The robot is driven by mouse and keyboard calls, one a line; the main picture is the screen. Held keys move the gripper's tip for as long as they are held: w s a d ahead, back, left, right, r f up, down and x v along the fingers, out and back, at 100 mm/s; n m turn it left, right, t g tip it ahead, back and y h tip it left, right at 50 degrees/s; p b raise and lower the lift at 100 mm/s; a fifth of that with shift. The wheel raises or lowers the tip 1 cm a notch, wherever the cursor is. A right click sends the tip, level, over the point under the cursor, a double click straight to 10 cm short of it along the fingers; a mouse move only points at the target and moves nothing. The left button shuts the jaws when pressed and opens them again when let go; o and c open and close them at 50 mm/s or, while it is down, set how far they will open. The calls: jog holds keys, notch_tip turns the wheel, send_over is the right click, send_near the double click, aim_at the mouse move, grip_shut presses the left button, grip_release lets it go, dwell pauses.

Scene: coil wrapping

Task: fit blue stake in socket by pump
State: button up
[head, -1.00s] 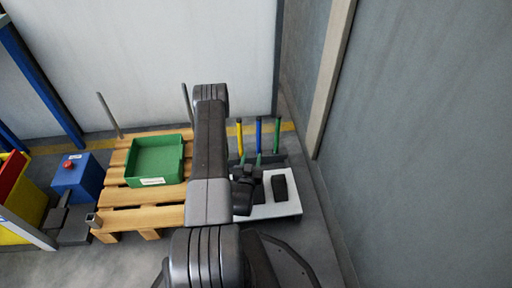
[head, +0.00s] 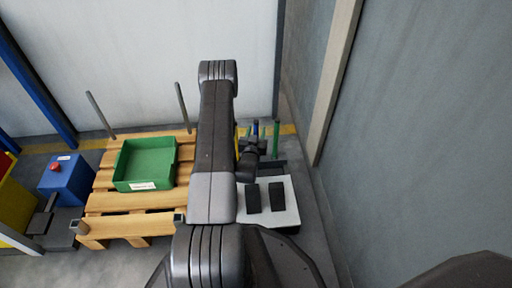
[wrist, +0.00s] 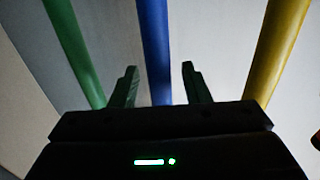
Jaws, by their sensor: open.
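The blue stake (head: 255,126) stands upright in a rack between a yellow stake (head: 236,142) and a green stake (head: 276,136). My gripper (head: 257,142) is at the rack, in front of the blue stake, and hides its lower part. In the wrist view the blue stake (wrist: 153,40) lies between the two open fingers of my gripper (wrist: 160,80), with a gap on each side. A square grey socket (head: 80,227) is at the pallet's front left corner, near a blue box with a red knob, likely the pump (head: 70,178).
The wooden pallet (head: 125,224) holds a green bin (head: 148,186) and has two upright grey posts at its back. Another socket (head: 180,218) is at its front right. A white board (head: 268,219) with two black blocks lies before the rack. A grey wall is close on the right.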

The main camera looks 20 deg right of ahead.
grip_shut()
